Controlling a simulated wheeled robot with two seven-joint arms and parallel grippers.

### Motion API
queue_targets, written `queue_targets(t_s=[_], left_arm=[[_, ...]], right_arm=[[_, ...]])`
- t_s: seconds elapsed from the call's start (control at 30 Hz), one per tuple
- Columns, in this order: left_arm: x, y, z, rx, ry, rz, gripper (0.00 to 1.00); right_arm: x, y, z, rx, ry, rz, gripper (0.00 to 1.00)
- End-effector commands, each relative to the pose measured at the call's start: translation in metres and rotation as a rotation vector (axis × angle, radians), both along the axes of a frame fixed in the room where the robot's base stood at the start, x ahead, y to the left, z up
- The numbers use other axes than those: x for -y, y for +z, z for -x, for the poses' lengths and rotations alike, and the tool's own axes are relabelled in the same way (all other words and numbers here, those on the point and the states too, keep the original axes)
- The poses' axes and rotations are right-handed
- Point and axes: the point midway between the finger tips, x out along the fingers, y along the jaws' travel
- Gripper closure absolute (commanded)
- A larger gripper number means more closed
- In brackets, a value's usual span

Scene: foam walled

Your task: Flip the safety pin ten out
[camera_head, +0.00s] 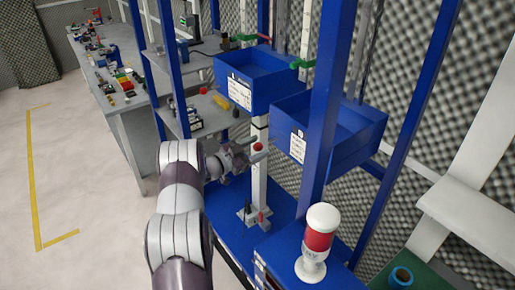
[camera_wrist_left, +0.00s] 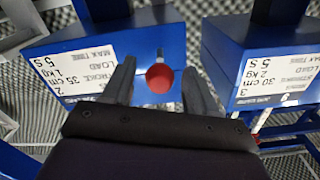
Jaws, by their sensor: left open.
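A red ball knob (camera_head: 258,147) sits on the white upright post (camera_head: 259,185) below the blue bins. It also shows in the left wrist view (camera_wrist_left: 159,77). My left gripper (camera_head: 240,157) is at the knob's height beside the post. Its two fingers (camera_wrist_left: 158,72) are open, and the knob appears between them with a gap on each side. I cannot tell whether the knob is level with the fingertips or beyond them. No number ten is readable, so I cannot tell which part is safety pin ten. My right gripper is out of view.
Two labelled blue bins (camera_head: 255,82) (camera_head: 345,140) hang above the gripper. A red-handled clamp (camera_head: 264,218) stands at the post's foot on a blue base. A blue upright and a red-and-white lamp (camera_head: 320,240) stand to the right. Open floor (camera_head: 90,160) lies left.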

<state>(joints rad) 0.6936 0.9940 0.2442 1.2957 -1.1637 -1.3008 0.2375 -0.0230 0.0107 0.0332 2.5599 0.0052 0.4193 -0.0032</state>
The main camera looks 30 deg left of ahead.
Motion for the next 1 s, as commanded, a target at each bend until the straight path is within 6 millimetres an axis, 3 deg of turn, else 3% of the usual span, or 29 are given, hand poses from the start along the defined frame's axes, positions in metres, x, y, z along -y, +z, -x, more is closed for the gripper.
queue_targets(t_s=[0.3,0.5,1.0], left_arm=[[-0.033,-0.005,0.076,0.001,0.006,-0.001,0.42],[-0.045,-0.002,0.107,0.002,0.003,0.001,0.42],[-0.046,0.0,0.112,0.001,0.002,0.001,0.42]], right_arm=[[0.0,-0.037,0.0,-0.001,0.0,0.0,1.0],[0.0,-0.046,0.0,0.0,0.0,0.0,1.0],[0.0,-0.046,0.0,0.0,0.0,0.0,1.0]])
